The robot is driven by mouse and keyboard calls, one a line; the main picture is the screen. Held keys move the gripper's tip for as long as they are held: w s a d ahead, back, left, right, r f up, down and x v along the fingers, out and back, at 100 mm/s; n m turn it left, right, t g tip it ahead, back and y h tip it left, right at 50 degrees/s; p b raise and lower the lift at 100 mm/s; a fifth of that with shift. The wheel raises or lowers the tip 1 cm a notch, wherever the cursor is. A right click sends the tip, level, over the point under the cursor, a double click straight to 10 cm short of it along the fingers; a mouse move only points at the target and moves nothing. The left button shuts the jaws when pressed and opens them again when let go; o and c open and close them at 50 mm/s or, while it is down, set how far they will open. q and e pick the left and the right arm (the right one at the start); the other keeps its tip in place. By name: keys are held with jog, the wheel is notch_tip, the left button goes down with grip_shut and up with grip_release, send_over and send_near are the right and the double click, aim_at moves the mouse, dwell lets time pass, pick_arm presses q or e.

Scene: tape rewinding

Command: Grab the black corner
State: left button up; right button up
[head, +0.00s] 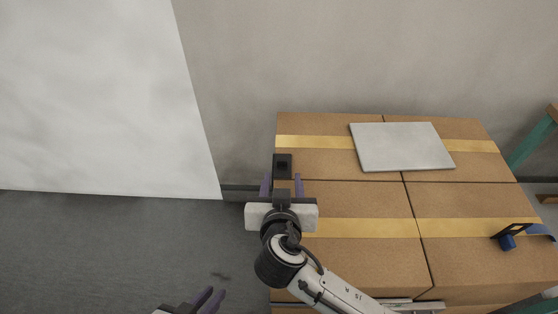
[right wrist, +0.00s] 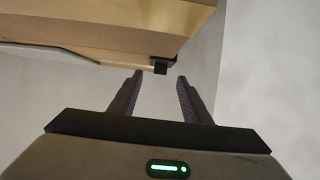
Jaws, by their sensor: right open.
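The black corner (head: 282,160) sits at the left edge of the cardboard boxes, at the end of a yellow tape strip. It also shows in the right wrist view (right wrist: 160,68), on the edge of a box. My right gripper (head: 282,183) is open and empty. Its two purple fingers (right wrist: 156,82) point at the black corner, which appears just beyond and between the fingertips, with no visible contact. My left gripper (head: 214,293) is at the bottom edge of the head view, partly cut off, its fingers apart and well away from the boxes.
The cardboard boxes (head: 345,200) form a block with yellow tape strips across them. A flat grey panel (head: 402,147) lies on top at the back. A black and blue tape holder (head: 508,240) is at the right. A teal-legged stand (head: 530,145) is beyond the right side. The left floor is clear.

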aim_at(282, 162)
jog(key=x, duration=0.6)
jog(key=shift+w+a+r, duration=0.1)
jog(key=shift+w+r, duration=0.1)
jog(key=shift+w, duration=0.35)
grip_shut()
